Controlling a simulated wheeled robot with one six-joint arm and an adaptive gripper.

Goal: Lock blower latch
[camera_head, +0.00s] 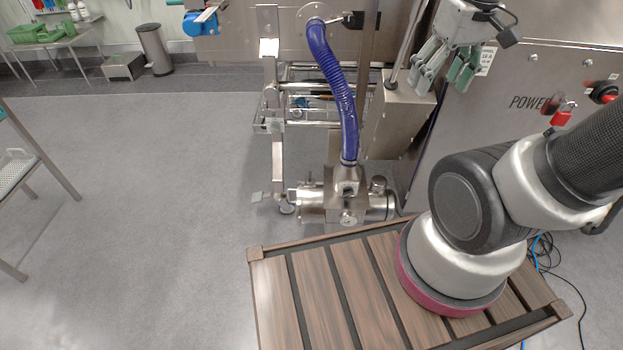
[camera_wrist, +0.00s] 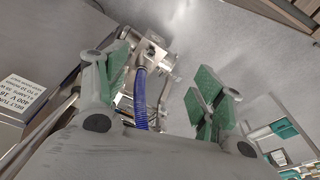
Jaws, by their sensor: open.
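The blower (camera_head: 345,203), a shiny metal unit with rounded cylinders, stands low behind the wooden platform. A ribbed blue hose (camera_head: 335,85) runs from its top up to a round metal fitting (camera_head: 313,22) on the machine. A small lever with a black end (camera_head: 353,19) sticks out beside that fitting; I cannot tell whether it is the latch or how it is set. My gripper (camera_head: 447,68) is open and empty, with green-padded fingers, at the upper right, apart from the hose. In the wrist view, the blower (camera_wrist: 152,52) and hose (camera_wrist: 140,98) show between the spread fingers (camera_wrist: 160,80).
A steel cabinet marked POWER (camera_head: 515,125) with a red padlock (camera_head: 562,114) stands at the right. The slatted wooden platform (camera_head: 300,297) is in front. Cables lie at right. The floor at left is mostly clear.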

